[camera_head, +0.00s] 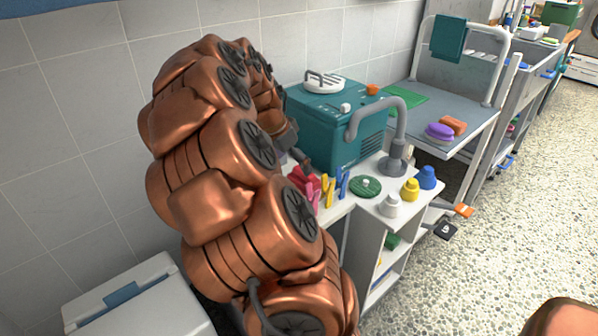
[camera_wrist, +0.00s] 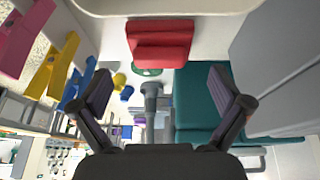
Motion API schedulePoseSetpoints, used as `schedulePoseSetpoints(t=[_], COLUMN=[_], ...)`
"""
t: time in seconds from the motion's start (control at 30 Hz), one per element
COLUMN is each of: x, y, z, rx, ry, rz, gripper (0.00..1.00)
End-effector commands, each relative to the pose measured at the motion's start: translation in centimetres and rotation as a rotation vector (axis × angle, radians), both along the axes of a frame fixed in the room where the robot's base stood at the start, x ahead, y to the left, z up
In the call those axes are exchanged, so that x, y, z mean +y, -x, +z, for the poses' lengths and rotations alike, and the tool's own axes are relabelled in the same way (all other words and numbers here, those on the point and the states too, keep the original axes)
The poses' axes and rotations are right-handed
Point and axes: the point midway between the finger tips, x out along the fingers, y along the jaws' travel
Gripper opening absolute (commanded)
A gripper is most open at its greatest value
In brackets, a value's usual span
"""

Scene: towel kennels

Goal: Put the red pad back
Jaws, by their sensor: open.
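The red pad (camera_head: 303,180) lies on the white table surface in the camera_head view, partly hidden by my arm. In the camera_wrist view the red pad (camera_wrist: 160,44) is a stepped red block at top centre, beyond my fingertips. My gripper (camera_wrist: 160,72) is open, with a dark finger on each side and nothing held between them. In the camera_head view my arm hides most of the gripper, which is close to the red pad. I cannot tell the exact gap.
Pink, yellow and blue clips (camera_head: 327,190) stand beside the pad. A teal box (camera_head: 340,130), a grey curved pipe (camera_head: 386,112), a green disc (camera_head: 365,187) and small coloured knobs (camera_head: 410,189) are close by. A farther grey table (camera_head: 440,105) holds purple and orange pads (camera_head: 440,131).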

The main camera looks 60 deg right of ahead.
Motion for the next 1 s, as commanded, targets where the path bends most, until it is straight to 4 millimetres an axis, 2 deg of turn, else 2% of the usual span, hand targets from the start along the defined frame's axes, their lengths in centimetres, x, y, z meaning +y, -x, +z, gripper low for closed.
schedulePoseSetpoints(t=[0.1,0.33,1.0], x=[0.7,1.6,1.8], y=[-0.5,-0.7,-0.7], z=[2.1,4.2,4.6], rx=[-0.004,-0.002,-0.001], ry=[0.005,0.001,0.001], rz=[0.003,0.001,0.000], gripper=[1.00,1.00,1.00])
